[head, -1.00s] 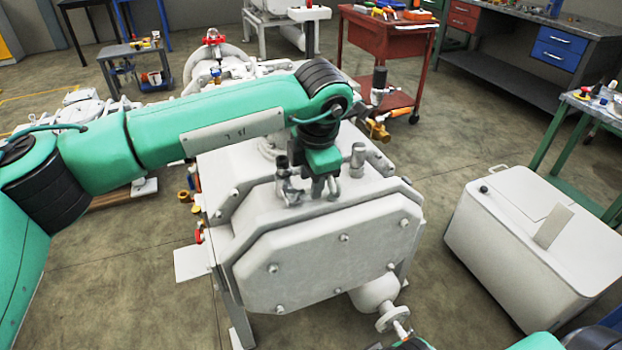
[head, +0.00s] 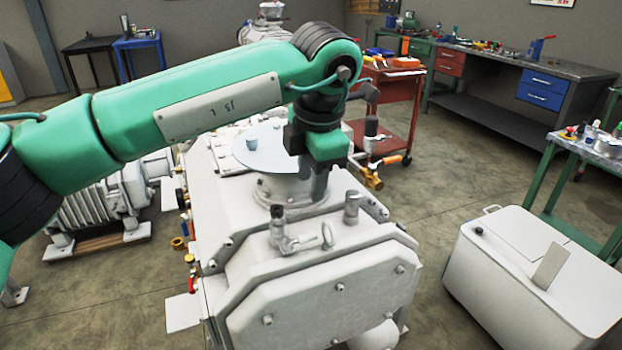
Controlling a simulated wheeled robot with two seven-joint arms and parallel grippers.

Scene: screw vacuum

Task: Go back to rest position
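The white screw vacuum pump (head: 325,300) stands in the middle of the head view, with its angled front cover facing me. On its top edge are a small valve fitting (head: 283,235), a ring (head: 327,235) and a short pipe stub (head: 351,207). My green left arm reaches in from the left. My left gripper (head: 319,186) points down above the pump top, behind these fittings in the picture and apart from them. Its fingers are mostly hidden under the wrist, so I cannot see whether they are open. My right gripper is out of view.
A white box-like cart (head: 525,275) stands at the right on open floor. A red tool cart (head: 388,105) and a grey bench (head: 480,80) are behind. A green table (head: 565,175) is at the right edge. Another machine (head: 100,205) lies under my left arm.

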